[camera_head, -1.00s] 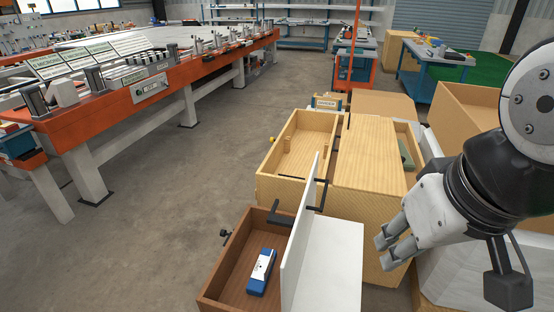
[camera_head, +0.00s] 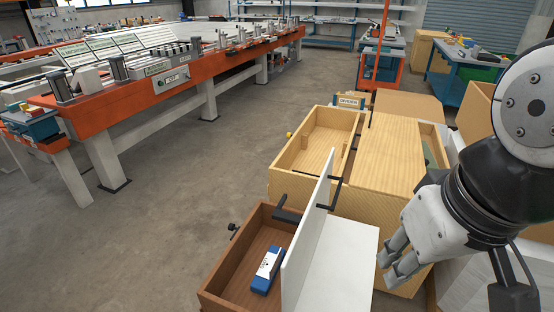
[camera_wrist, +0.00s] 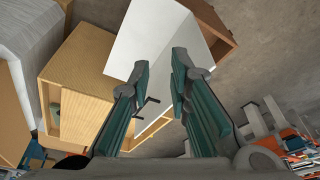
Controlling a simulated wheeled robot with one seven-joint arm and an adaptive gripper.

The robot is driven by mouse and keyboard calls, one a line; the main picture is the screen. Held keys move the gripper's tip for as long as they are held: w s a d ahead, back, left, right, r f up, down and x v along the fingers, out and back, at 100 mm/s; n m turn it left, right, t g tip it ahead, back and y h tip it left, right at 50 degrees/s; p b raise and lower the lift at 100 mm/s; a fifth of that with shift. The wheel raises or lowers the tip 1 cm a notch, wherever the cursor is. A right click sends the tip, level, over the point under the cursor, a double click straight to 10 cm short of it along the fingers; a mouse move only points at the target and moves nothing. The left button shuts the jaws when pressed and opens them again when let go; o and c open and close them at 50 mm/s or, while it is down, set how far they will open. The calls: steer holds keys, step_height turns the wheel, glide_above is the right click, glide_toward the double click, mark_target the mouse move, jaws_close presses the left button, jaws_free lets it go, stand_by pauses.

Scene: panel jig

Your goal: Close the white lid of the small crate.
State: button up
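The small brown crate (camera_head: 222,279) stands at the bottom middle of the head view, open on its left side. Its white lid (camera_head: 305,235) stands upright, tilted slightly, beside a flat white panel (camera_head: 338,262) on the right. A black handle (camera_head: 288,215) sticks out from the lid. A blue and white object (camera_head: 267,270) lies inside the crate. My gripper (camera_head: 393,262) is to the right of the white panel, apart from it. In the wrist view the fingers (camera_wrist: 153,82) are spread with nothing between them, and the white lid (camera_wrist: 148,38) shows beyond them.
A large light-wood crate (camera_head: 317,143) with a wooden top (camera_head: 390,150) stands behind the small crate. An orange-edged workbench (camera_head: 150,95) runs along the left. The grey floor (camera_head: 190,190) between bench and crates is clear.

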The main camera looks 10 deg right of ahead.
steer(key=shift+w+a+r, duration=0.1)
steer(key=shift+w+a, duration=0.05)
steer(key=shift+w, duration=0.05)
jaws_close()
steer(key=w+a+m+g+y+p, duration=0.1)
steer(key=w+a+m+y+p, duration=0.15)
steer(key=w+m, duration=0.45)
steer(key=w+a+m+y+p, duration=0.25)
steer(key=w+m, duration=0.25)
steer(key=w, duration=0.3)
steer(key=w+d+f+m+t+y+p, duration=0.2)
steer(key=w+d+f+m+y+p, duration=0.3)
steer(key=w+f+m, duration=0.65)
steer(key=w+a+f+h, duration=0.2)
steer(key=w+a+f, duration=0.3)
steer(key=shift+b, duration=0.4)
steer(key=shift+a+m, duration=0.15)
steer(key=shift+m, duration=0.1)
